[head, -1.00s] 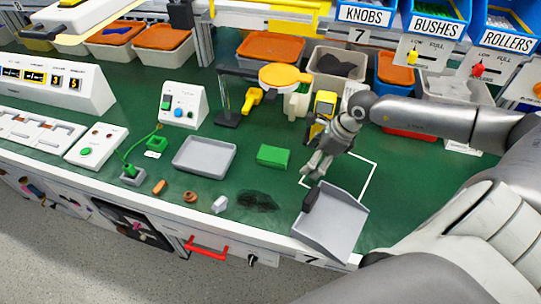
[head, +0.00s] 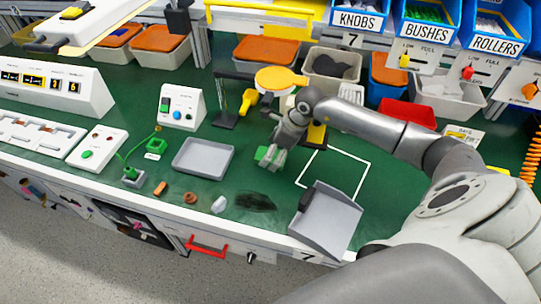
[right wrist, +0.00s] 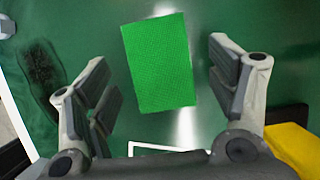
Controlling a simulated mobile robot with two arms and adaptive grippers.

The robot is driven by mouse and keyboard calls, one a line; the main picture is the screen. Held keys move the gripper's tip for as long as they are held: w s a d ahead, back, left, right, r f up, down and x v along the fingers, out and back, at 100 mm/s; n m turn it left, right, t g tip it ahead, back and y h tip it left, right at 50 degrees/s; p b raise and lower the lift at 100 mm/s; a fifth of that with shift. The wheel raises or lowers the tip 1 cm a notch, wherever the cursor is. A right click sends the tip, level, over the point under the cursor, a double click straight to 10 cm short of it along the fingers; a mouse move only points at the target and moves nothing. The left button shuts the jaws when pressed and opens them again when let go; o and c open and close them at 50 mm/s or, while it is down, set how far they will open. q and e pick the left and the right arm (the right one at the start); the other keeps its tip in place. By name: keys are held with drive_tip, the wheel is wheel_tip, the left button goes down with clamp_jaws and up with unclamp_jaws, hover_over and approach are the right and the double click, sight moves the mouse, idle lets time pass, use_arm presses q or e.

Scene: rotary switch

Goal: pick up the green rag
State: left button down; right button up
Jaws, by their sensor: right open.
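The green rag (head: 263,153) is a small rectangular green piece lying on the green bench top, right of the grey tray. In the head view it is partly hidden by my right gripper (head: 272,158), which is over it. In the right wrist view the rag (right wrist: 158,63) lies ahead, between the two open fingers of my right gripper (right wrist: 160,85). The fingers stand apart on either side with gaps, and nothing is held. My left gripper is not in view.
A grey tray (head: 203,158) lies left of the rag. A grey dustpan (head: 326,216) lies at the front edge, and a dark smudge (head: 254,201) marks the bench in front. A yellow disc (head: 282,79) on a stand rises behind the gripper. The white outlined square (head: 350,160) is empty.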

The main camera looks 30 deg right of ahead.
drive_tip(key=shift+w+a+f+p, duration=0.3)
drive_tip(key=shift+w+a+f, duration=0.05)
drive_tip(key=shift+w+a, duration=0.15)
drive_tip(key=shift+f, duration=0.2)
drive_tip(key=shift+f+b, duration=0.25)
drive_tip(key=shift+b, duration=0.1)
drive_tip(key=shift+s, duration=0.1)
drive_tip(key=c, duration=1)
